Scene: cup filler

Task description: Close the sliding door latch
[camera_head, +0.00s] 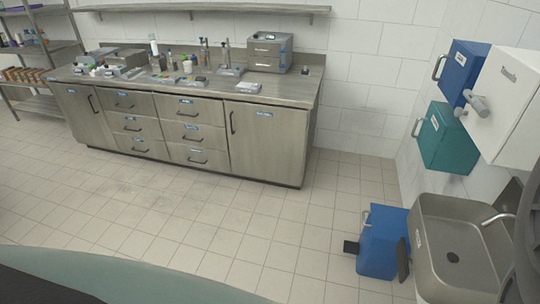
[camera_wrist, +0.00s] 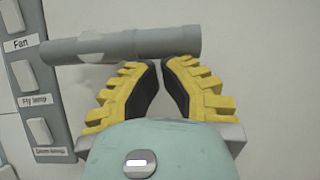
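In the wrist view, my gripper (camera_wrist: 160,64) has yellow ribbed fingers with black pads. Its fingertips are drawn together with only a thin gap between them, and nothing shows held between the pads. A grey round bar (camera_wrist: 120,45) lies across the picture just beyond the fingertips. I cannot tell whether the tips touch it. No sliding door latch can be named with certainty; whether this bar is part of one cannot be told. My gripper is not visible in the head view.
A switch panel (camera_wrist: 45,75) with labelled switches is left of my gripper. The head view shows a counter (camera_head: 200,88), a sink (camera_head: 430,262), a blue box (camera_head: 382,248) on the floor, and blue (camera_head: 464,70), teal (camera_head: 450,140) and white (camera_head: 512,95) wall boxes. The middle floor is clear.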

